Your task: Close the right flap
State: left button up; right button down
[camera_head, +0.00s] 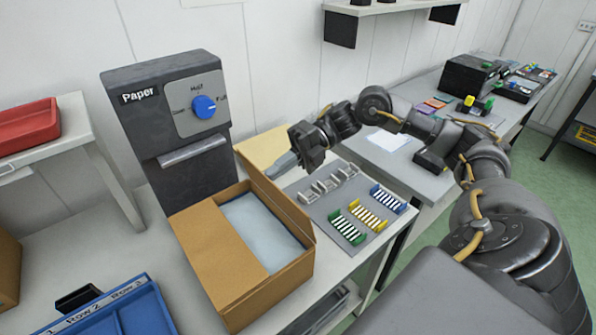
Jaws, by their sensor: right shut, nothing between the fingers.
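An open cardboard box (273,292) stands on the bench, with pale bluish-white contents (262,232) inside. Its left flap (212,250) lies folded inward over part of the opening. The right flap (287,207) stands roughly upright along the right edge. My right gripper (276,171) is shut and empty, with its tips pointing down and left near the far end of the right flap. I cannot tell whether it touches the flap. My left gripper is not in view.
A dark paper dispenser (172,120) with a blue knob stands behind the box. A grey mat (330,220) with green, yellow and blue racks (367,216) lies to the right. A blue tray (125,310) labelled with rows is at lower left. A red bin (28,127) sits far left.

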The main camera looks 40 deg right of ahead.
jog(key=a+h, duration=0.3)
jog(key=shift+r, duration=0.15)
pick_arm(q)
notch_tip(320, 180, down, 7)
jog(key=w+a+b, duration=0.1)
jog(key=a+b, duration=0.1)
jog(key=b, duration=0.5)
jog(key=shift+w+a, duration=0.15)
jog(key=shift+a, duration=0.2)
pick_arm(e)
jog(key=x, duration=0.3)
jog(key=f+x, duration=0.1)
jog(key=x, duration=0.3)
jog(key=d+f+x, duration=0.1)
jog(key=x, duration=0.3)
jog(key=shift+d+f, duration=0.15)
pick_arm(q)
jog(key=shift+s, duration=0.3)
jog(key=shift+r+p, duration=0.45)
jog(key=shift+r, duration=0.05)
pick_arm(e)
jog(key=shift+r, duration=0.75)
